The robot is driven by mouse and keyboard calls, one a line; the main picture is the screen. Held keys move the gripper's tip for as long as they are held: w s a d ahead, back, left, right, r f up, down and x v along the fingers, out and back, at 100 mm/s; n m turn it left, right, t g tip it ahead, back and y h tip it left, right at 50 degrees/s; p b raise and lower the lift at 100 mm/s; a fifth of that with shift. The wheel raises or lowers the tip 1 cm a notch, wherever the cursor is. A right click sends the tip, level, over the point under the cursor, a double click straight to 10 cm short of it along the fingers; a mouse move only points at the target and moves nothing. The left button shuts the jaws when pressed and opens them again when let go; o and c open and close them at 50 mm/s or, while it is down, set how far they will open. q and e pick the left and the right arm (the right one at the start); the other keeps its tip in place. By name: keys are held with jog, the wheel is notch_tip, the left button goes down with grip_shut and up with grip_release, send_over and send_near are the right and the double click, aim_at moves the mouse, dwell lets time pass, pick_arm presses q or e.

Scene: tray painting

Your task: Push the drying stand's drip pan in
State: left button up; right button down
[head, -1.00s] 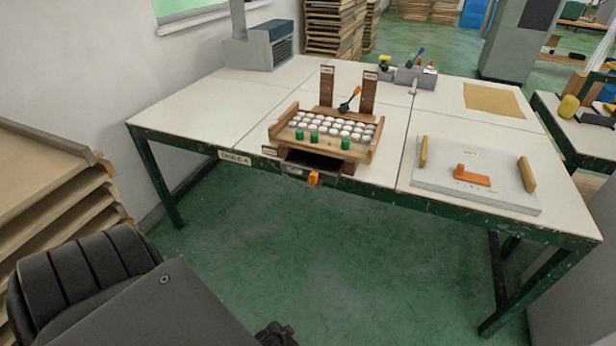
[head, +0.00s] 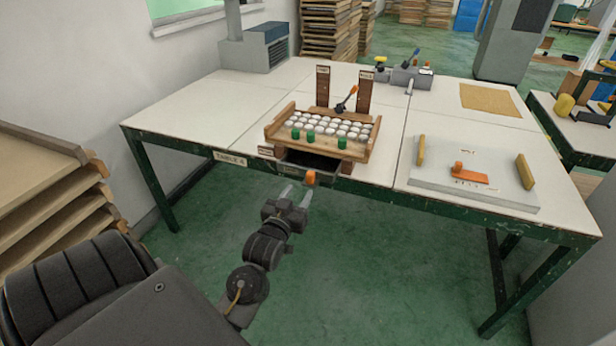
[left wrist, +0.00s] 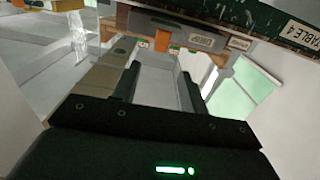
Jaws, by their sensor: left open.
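The wooden drying stand (head: 358,154) sits at the front edge of the table, holding several white pieces and 3 green ones. Its dark drip pan (head: 308,159) sticks out from under the stand at the table's front edge, with an orange handle (head: 310,177) on its front. My left gripper (head: 296,195) is open and empty, just in front of and below the handle, its fingers pointing toward the pan. In the left wrist view the orange handle (left wrist: 162,40) shows beyond the open fingers, in front of the grey pan (left wrist: 180,28). My right gripper is not in view.
A grey board (head: 440,190) with an orange-handled tool lies on the right of the table. A wooden rack (head: 50,200) stands at the left. The table's green front rail (head: 430,203) runs beside the pan. The floor in front is clear.

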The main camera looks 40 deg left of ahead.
aim_at(309, 176)
pick_arm(q)
jog(key=x, duration=0.9)
jog(key=shift+c, duration=0.4)
grip_shut()
